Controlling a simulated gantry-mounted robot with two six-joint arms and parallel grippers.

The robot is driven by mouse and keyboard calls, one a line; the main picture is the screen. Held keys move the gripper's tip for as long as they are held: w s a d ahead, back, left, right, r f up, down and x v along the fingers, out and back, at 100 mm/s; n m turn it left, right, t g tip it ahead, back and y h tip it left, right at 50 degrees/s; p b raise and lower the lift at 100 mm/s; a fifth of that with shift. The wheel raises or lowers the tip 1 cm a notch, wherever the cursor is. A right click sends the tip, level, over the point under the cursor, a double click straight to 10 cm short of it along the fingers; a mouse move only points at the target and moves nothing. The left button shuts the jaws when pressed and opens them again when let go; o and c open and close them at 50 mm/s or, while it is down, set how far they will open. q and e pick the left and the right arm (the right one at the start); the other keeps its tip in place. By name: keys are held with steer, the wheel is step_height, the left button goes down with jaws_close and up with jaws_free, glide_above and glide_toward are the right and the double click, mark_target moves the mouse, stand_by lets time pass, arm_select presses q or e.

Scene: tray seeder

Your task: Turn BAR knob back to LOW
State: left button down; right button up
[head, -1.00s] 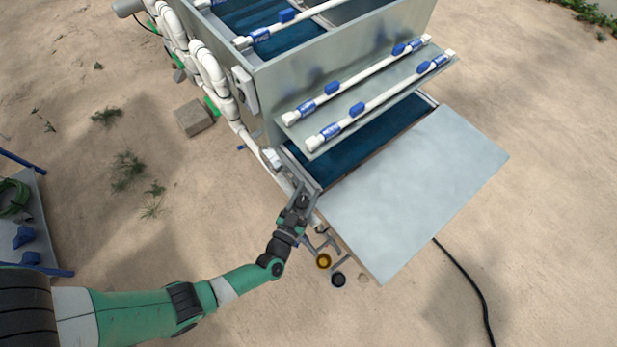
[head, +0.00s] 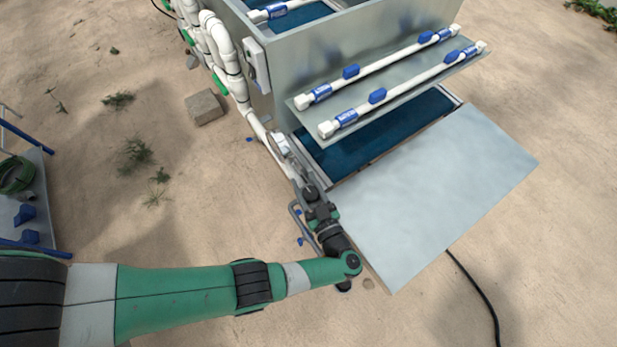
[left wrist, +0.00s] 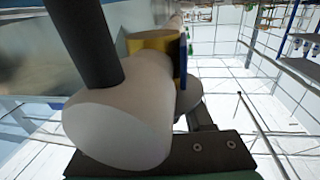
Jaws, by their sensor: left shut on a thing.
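My left gripper (head: 303,178) is at the near left corner of the metal seeder (head: 285,82), at the lower end of the white pipe run (head: 252,122). It is shut on a small part there, which I take to be the BAR knob; its fingers cover most of it, and no BAR or LOW marking can be read. In the left wrist view, a white rounded body (left wrist: 120,125) fills the middle, with a yellow band (left wrist: 153,43) behind it and a dark rod (left wrist: 85,45) above. My right gripper is in no view.
A flat grey panel (head: 440,190) lies right of my left arm. White pipes with blue fittings (head: 390,65) cross the shelf above. A brick-like block (head: 205,107) lies on the sand left of the machine. A black cable (head: 475,290) runs at the lower right.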

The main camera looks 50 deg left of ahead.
arm_select(q)
steer(key=g+b, duration=0.1)
steer(key=n+g+b, duration=0.2)
steer(key=shift+s+f, duration=0.2)
steer(key=shift+f, duration=0.05)
steer(key=shift+s+r+n+g+b, duration=0.15)
steer(key=shift+n+g+b, duration=0.3)
steer(key=shift+g, duration=0.25)
steer(key=shift+s+r+n+g+b, duration=0.1)
steer(key=shift+n+g+b, duration=0.35)
steer(key=shift+g, duration=0.25)
steer(key=shift+c, duration=1.5)
jaws_free()
